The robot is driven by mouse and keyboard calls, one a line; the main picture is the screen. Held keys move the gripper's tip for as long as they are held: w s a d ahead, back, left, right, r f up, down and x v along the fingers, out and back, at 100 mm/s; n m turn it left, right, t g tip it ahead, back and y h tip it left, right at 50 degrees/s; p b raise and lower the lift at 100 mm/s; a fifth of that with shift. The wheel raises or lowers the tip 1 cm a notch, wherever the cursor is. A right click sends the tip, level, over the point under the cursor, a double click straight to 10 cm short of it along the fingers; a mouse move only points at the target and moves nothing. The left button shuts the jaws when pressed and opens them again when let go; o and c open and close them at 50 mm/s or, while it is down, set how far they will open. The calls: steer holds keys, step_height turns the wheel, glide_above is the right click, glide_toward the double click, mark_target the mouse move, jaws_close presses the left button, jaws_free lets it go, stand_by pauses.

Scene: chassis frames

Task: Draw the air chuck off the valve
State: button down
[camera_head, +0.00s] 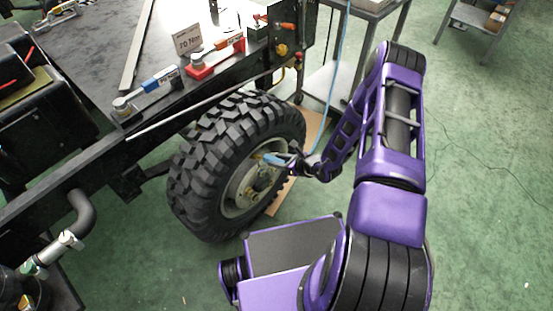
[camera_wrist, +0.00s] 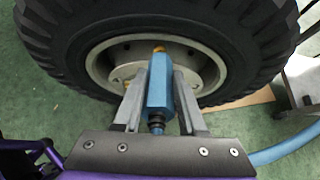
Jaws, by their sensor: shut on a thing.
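The air chuck (camera_wrist: 157,92) is a blue body with a dark collar at its near end and a brass-coloured tip (camera_wrist: 159,49) at its far end. In the wrist view my gripper (camera_wrist: 160,82) is shut on it, one grey finger on each side. The tip points at the wheel (camera_wrist: 100,62); whether it sits on the valve cannot be told, as the valve is hidden. In the head view the blue chuck (camera_head: 275,159) is in front of the wheel's pale rim (camera_head: 238,196), with my gripper (camera_head: 283,160) at it.
A light blue hose (camera_head: 335,75) hangs at the wheel's right and also shows in the wrist view (camera_wrist: 285,148). A metal cart (camera_head: 335,85) stands behind it. The chassis deck (camera_head: 165,30) holds torque wrenches (camera_head: 215,58) and a "70 Nm" sign (camera_head: 187,39). Green floor is open at right.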

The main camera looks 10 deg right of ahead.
mark_target(278, 160)
steer(key=shift+s+d+r, duration=0.1)
stand_by(0.3)
steer(key=shift+p+v, duration=1.45)
steer(key=shift+v, duration=1.45)
